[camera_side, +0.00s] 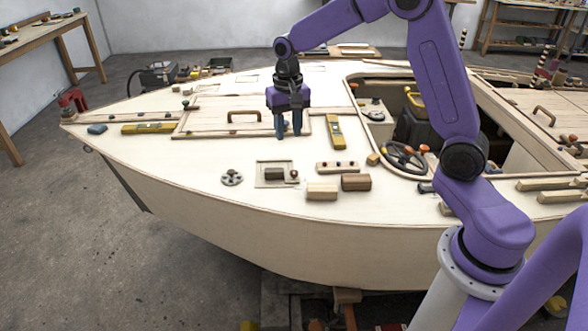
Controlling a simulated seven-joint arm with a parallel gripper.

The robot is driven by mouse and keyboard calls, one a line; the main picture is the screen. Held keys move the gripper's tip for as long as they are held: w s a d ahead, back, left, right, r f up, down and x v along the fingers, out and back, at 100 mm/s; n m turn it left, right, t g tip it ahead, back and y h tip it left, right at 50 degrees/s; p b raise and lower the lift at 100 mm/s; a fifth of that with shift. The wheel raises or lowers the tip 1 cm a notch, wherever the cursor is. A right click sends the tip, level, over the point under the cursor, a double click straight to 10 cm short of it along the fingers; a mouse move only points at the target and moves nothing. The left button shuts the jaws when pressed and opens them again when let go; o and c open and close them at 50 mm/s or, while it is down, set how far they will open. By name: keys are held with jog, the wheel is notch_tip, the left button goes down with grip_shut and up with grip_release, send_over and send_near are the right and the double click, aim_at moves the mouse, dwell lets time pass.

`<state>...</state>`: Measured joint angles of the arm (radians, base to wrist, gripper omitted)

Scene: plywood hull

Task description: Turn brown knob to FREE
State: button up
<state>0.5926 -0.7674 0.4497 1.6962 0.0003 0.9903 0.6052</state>
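My gripper (288,133) points down above the light plywood deck, near the right end of the raised hatch panel. Its two blue fingers stand apart with nothing visible between them. In front of it on the deck is a square pale plate (262,183) with a dark brown block-like knob (275,174) in its middle. A small reddish-brown round knob (294,174) sits at the plate's right side. Both are below my gripper in the picture, apart from it. I cannot read any FREE marking or tell which knob the task names.
A grey round disc (232,178) lies left of the plate. A strip with small knobs (337,167), a pale block (322,191) and a brown block (355,182) are to its right. A yellow level (335,131) lies right of my gripper. A hatch handle (244,115) rises on its left.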

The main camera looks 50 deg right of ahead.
aim_at(294, 172)
jog(key=w+d+f+m, duration=0.3)
jog(key=w+d+m, duration=0.15)
jog(key=d, duration=0.35)
jog(key=shift+n, duration=0.25)
jog(key=f, duration=1.7)
jog(key=shift+w+a, duration=0.1)
jog(key=shift+w, duration=0.25)
jog(key=shift+c, duration=0.4)
grip_shut()
